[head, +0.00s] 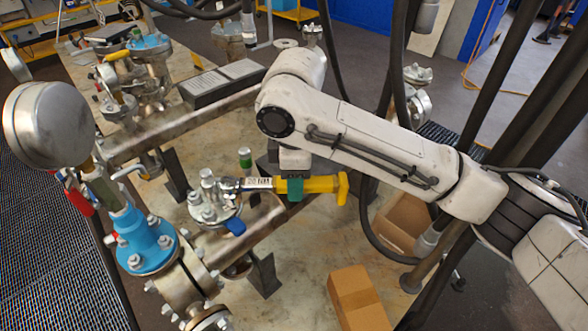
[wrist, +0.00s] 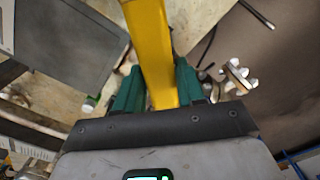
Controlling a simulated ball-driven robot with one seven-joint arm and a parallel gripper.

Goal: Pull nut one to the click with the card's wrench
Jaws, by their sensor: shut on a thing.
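A torque wrench with a yellow handle (head: 322,185) lies level above the pipework, its silver, marked shaft (head: 257,183) pointing left. My gripper (head: 294,187), with green fingers, is shut on the yellow handle. In the wrist view the handle (wrist: 150,45) runs between the two fingers of my gripper (wrist: 158,82). The wrench's head reaches the bolted flange (head: 213,215), over or beside a nut near its top right; I cannot tell whether it is seated. Several nuts and bolts ring the flange. No nut number or card can be read.
A blue flange (head: 148,243) with a round silver vessel (head: 47,124) stands at left. A blue tag (head: 235,226) hangs beside the working flange. A green-capped piece (head: 245,157) stands close behind the shaft. A cardboard box (head: 356,298) sits in front.

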